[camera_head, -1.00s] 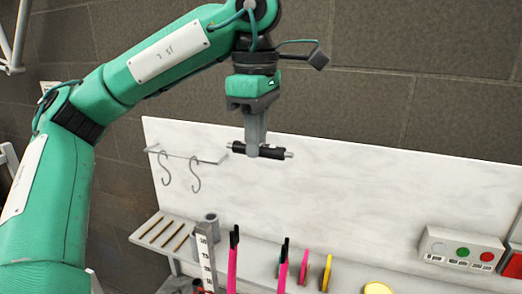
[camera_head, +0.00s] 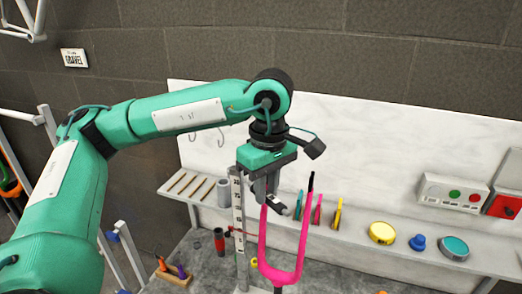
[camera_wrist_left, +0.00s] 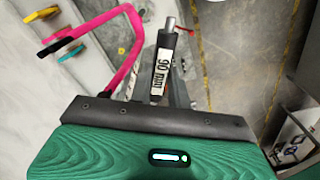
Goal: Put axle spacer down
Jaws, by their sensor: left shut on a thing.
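The axle spacer is a dark cylinder with silver ends. In the left wrist view the axle spacer (camera_wrist_left: 163,62) shows a white "90 mm" label and points away from the camera. My left gripper (camera_head: 266,192) points down and is shut on it, with the fingers mostly hiding the axle spacer (camera_head: 280,209) in the head view. It is held in the air beside the upright pink fork (camera_head: 265,250), near the fork's left prong. I cannot tell whether they touch. My right gripper is not in view.
An upright ruler (camera_head: 238,215) stands just left of the gripper. A white shelf (camera_head: 350,247) behind carries yellow, blue and teal round items, with a button box (camera_head: 453,193) to the right. A wooden block with tools (camera_head: 172,275) sits on the grey bench at lower left.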

